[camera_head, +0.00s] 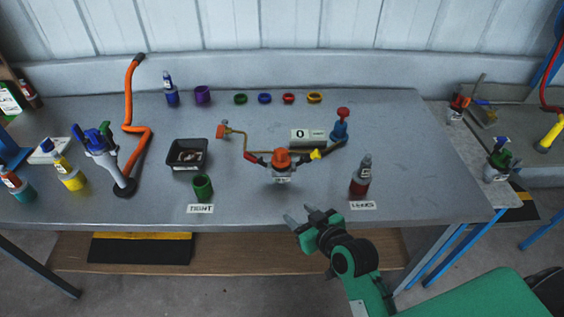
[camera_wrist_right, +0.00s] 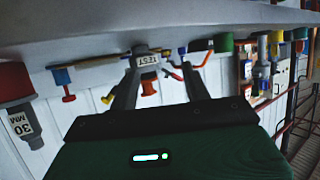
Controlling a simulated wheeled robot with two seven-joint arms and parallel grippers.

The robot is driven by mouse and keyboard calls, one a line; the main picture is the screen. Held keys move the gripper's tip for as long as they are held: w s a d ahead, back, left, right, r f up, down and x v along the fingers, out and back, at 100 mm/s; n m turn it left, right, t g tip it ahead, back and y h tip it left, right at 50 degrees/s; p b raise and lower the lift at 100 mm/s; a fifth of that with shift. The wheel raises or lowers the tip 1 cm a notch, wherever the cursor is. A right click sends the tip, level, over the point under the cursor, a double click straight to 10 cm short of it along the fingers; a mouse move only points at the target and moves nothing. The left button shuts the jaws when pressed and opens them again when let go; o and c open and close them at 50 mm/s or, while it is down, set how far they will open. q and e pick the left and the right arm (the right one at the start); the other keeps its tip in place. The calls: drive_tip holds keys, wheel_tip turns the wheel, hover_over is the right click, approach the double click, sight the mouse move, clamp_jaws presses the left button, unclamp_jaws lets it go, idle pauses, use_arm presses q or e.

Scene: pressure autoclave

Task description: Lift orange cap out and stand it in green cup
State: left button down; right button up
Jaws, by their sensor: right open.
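The orange cap (camera_head: 281,155) sits on top of a grey fitting with a white tag, in the middle of the table. In the upside-down right wrist view the orange cap (camera_wrist_right: 148,88) shows between my fingers, beyond them. The green cup (camera_head: 203,188) stands near the table's front edge, left of the fitting, behind a white label; it also shows in the wrist view (camera_wrist_right: 223,42). My right gripper (camera_head: 298,214) is open and empty at the front edge, in front of the fitting and apart from it. My left gripper is not in view.
A red pipe arm and yellow knob flank the cap. A dark red bottle (camera_head: 360,178) stands to the right, a black tray (camera_head: 188,154) behind the green cup. A blue valve with red knob (camera_head: 341,125) stands behind right. An orange bent pipe (camera_head: 134,130) rises at left.

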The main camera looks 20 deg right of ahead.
sight(280, 149)
drive_tip(key=w+r+t, duration=0.1)
drive_tip(key=w+r, duration=0.1)
drive_tip(key=w, duration=0.3)
drive_tip(key=w+r+m+t+h+p, duration=0.1)
drive_tip(key=w+r+t, duration=0.1)
drive_tip(key=w, duration=0.3)
drive_tip(key=w+d+r+t, duration=0.1)
drive_tip(key=w+r+t, duration=0.1)
drive_tip(key=w, duration=0.2)
drive_tip(key=shift+w+m+h+p, duration=0.3)
drive_tip(key=shift+w+m, duration=0.1)
drive_tip(key=w, duration=0.1)
drive_tip(key=w+p, duration=0.1)
drive_tip(key=w, duration=0.2)
drive_tip(key=shift+a+f, duration=0.25)
drive_tip(key=shift+a, duration=0.1)
drive_tip(key=shift+w+f, duration=0.15)
drive_tip(key=shift+w, duration=0.5)
drive_tip(key=shift+c, duration=0.2)
clamp_jaws()
